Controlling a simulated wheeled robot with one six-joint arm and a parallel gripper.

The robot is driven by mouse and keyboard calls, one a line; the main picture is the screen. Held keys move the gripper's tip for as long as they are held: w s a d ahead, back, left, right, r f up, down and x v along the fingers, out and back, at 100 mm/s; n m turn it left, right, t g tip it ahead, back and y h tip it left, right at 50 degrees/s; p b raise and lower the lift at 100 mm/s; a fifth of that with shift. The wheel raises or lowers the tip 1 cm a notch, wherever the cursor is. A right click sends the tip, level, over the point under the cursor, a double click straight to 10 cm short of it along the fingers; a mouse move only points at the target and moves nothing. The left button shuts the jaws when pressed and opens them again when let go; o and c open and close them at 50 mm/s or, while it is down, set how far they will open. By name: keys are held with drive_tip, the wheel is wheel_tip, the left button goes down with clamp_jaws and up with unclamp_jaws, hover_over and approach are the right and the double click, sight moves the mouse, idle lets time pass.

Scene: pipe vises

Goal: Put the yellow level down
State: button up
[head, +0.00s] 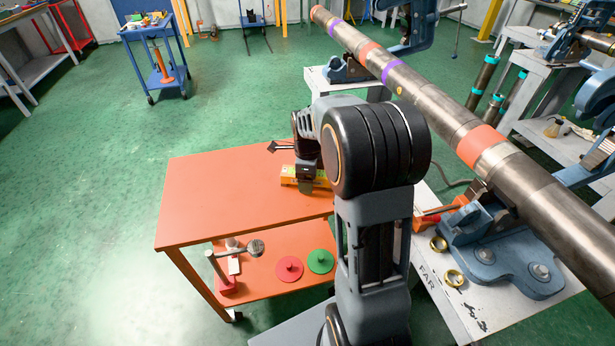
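The yellow level (289,181) is a small yellow-orange bar at the right part of the orange cart's top (220,190). My gripper (305,187) points down at the level, and its fingertip overlaps the level's front side. My arm hides the level's right end. I cannot tell whether the fingers are closed on the level, or whether the level touches the cart top or is held just above it.
The cart top left of the level is bare. Its lower shelf holds a red disc (289,269), a green disc (320,261) and a hammer-like tool (235,254). A long pipe (440,110) crosses at right over a blue vise (500,255) on a white bench (455,310).

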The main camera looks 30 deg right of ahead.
wheel_tip(320, 180, up, 11)
drive_tip(key=shift+r+p, duration=0.2)
drive_tip(key=shift+p, duration=0.85)
drive_tip(key=s+a+f+n+t, duration=0.1)
drive_tip(key=s+a+n, duration=0.3)
drive_tip(key=s+n, duration=0.4)
drive_tip(key=s+a+f+n+t, duration=0.1)
drive_tip(key=s+a+n, duration=0.4)
drive_tip(key=n, duration=1.1)
drive_tip(key=s+t, duration=0.1)
drive_tip(key=s, duration=0.1)
drive_tip(key=shift+s+a+f+n, duration=0.15)
drive_tip(key=shift+s+f+n, duration=0.2)
drive_tip(key=shift+n, duration=0.05)
wheel_tip(320, 180, up, 13)
drive_tip(key=p, duration=1.2)
drive_tip(key=shift+t, duration=0.3)
